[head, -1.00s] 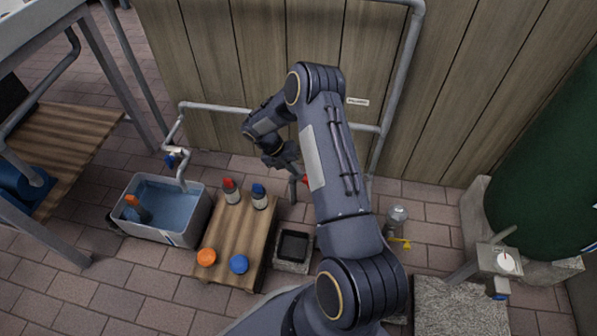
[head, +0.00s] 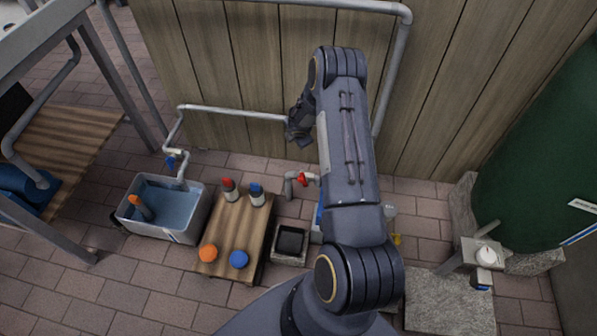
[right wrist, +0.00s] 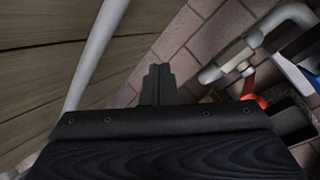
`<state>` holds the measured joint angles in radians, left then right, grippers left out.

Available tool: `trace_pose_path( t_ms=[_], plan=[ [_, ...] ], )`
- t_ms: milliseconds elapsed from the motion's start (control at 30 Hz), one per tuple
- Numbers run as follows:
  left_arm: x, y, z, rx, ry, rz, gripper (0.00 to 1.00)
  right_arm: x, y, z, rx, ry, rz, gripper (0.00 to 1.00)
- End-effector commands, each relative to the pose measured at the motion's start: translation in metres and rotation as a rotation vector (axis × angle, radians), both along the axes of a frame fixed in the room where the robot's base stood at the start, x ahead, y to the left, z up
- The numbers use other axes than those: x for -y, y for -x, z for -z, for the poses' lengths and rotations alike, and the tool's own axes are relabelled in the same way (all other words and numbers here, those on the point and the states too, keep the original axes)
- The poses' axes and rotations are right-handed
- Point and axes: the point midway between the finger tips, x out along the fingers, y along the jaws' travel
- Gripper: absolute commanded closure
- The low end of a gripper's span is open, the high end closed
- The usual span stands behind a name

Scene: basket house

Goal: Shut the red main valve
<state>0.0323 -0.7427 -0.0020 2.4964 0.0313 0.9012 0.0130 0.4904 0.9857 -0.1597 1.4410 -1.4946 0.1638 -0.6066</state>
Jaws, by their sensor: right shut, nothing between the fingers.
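The red main valve (head: 307,179) shows as a small red handle on a grey pipe stub by the foot of the wooden wall, left of my right forearm. My right gripper (head: 301,138) is beyond the valve in the picture, near the wall pipe, and apart from the handle. Its fingers (right wrist: 160,84) are together and empty in the wrist view. My left gripper is not in view.
A grey pipe (head: 235,112) runs along the wall to a blue-handled tap (head: 172,162) over a water tub (head: 190,231). A wooden stand (head: 227,227) holds bottles and coloured caps. A small black-lined basin (head: 290,242) stands beside it. A green tank (head: 545,165) is at right.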

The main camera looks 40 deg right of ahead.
Motion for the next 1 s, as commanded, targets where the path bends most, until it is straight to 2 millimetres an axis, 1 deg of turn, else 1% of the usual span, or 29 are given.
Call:
trace_pose_path(
  t_ms=[33,100,167,233,400,500,600,667,767,867,1000],
  plan=[
    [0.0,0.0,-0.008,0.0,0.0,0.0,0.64,0.0,0.005,-0.005,0.05,-0.075,0.04,1.0],
    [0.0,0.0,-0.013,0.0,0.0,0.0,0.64,-0.005,0.011,-0.006,0.11,-0.201,0.096,1.0],
    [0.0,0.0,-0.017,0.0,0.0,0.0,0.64,-0.011,0.019,-0.008,0.143,-0.32,0.149,1.0],
    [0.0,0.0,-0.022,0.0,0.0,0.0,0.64,-0.021,0.032,-0.01,0.156,-0.465,0.215,1.0],
    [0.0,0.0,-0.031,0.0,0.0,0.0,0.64,-0.046,0.068,-0.018,0.105,-0.769,0.371,1.0],
    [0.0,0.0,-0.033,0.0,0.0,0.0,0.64,-0.056,0.085,-0.022,0.058,-0.882,0.441,1.0],
    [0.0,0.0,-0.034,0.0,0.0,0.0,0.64,-0.062,0.093,-0.024,0.028,-0.942,0.48,1.0],
    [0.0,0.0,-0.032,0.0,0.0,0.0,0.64,-0.065,0.094,-0.022,0.021,-0.956,0.49,1.0],
    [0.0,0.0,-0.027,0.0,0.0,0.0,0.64,-0.068,0.091,-0.014,0.017,-0.961,0.494,1.0],
    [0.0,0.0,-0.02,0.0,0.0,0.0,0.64,-0.075,0.084,0.001,0.018,-0.961,0.493,1.0],
    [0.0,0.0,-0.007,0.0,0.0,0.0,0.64,-0.086,0.071,0.027,0.019,-0.961,0.492,1.0]
  ],
)
